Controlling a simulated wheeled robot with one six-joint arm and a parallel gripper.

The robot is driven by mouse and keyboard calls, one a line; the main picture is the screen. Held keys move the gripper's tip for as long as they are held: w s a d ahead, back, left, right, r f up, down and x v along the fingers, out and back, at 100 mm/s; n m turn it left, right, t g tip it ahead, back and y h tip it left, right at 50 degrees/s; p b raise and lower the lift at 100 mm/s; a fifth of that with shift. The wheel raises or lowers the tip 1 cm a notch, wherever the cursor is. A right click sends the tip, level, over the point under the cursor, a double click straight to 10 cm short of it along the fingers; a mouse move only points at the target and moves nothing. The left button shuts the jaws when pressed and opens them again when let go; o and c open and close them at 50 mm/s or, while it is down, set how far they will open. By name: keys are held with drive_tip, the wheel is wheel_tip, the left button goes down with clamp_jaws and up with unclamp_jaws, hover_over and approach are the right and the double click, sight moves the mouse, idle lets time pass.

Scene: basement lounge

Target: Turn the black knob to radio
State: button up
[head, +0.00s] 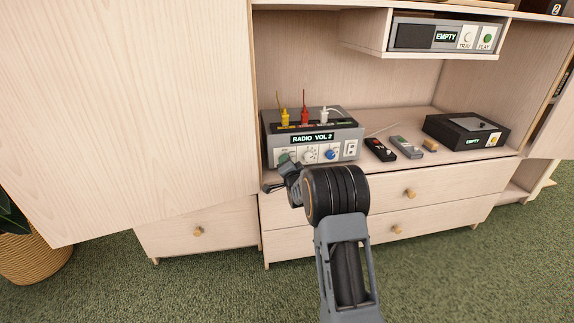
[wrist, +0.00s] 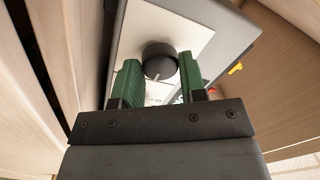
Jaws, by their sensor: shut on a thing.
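The black knob (wrist: 158,54) sits on a white panel of the grey radio unit (head: 352,130) and shows in the wrist view between the two green fingers of my gripper (wrist: 160,74). The fingers are shut on its sides. A short pale mark shows at its lower edge in that view. In the head view my gripper (head: 285,160) is at the unit's lower left front and hides the black knob. The unit's display (head: 312,138) reads "RADIO VOL 2". A white knob (head: 310,155) and a blue knob (head: 331,154) are to the right of my gripper.
Yellow, red and white plugs (head: 305,116) stand on top of the unit. Remotes (head: 380,149) and a black box marked "EMPTY" (head: 467,131) lie to the right on the cabinet. A large wooden door panel (head: 130,110) stands close on the left.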

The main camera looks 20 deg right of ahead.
drive_tip(key=o, duration=0.9)
drive_tip(key=s+p, duration=0.1)
drive_tip(key=s, duration=0.3)
drive_tip(key=s+a+p, duration=0.1)
drive_tip(key=s, duration=0.4)
drive_tip(key=s+a+p, duration=0.1)
drive_tip(key=s, duration=0.3)
drive_tip(key=shift+s+f, duration=0.25)
drive_tip(key=shift+f, duration=0.05)
